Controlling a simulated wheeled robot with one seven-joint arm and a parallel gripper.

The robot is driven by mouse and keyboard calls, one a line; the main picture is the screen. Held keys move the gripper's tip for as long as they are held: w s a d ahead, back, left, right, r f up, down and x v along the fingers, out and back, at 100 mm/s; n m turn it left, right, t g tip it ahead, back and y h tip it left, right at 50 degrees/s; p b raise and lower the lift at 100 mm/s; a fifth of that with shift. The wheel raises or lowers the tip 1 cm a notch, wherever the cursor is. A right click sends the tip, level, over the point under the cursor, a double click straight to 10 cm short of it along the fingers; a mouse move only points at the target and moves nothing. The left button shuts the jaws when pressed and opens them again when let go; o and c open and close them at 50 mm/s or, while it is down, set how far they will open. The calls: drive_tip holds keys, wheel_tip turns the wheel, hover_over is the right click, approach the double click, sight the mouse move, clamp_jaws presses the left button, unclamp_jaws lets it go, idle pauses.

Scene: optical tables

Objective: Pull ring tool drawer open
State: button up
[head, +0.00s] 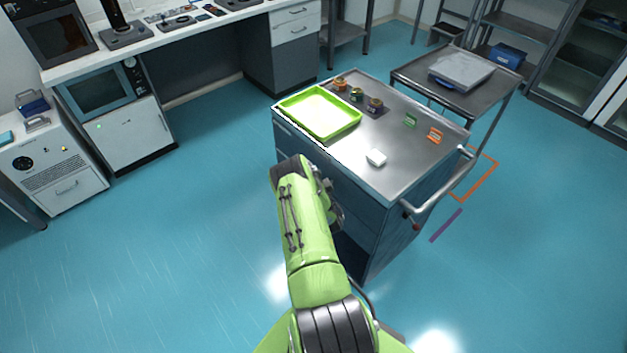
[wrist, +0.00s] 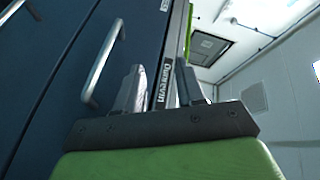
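A steel tool cart (head: 405,170) with dark blue drawer fronts stands in front of me in the head view. My green arm reaches to its near drawer side and hides much of it. In the wrist view a blue drawer front (wrist: 45,60) fills the left, with a silver bar handle (wrist: 103,62). My gripper (wrist: 159,66) has its two fingers apart with nothing visible between them but the cart's labelled edge behind. The handle is to the left of both fingers, not between them. I cannot read which drawer is the ring tool drawer.
A push bar (head: 440,195) is on the right. A second cart (head: 455,80) stands behind. The floor at left is clear.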

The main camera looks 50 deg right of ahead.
drive_tip(key=s+a+f+m+t, duration=0.2)
drive_tip(key=s+a+f, duration=0.4)
drive_tip(key=s+f, duration=0.4)
drive_tip(key=r+b+x, duration=0.1)
drive_tip(key=b+x, duration=1.4)
drive_tip(key=b, duration=0.4)
drive_tip(key=shift+d, duration=0.3)
drive_tip(key=shift+c, duration=0.3)
clamp_jaws()
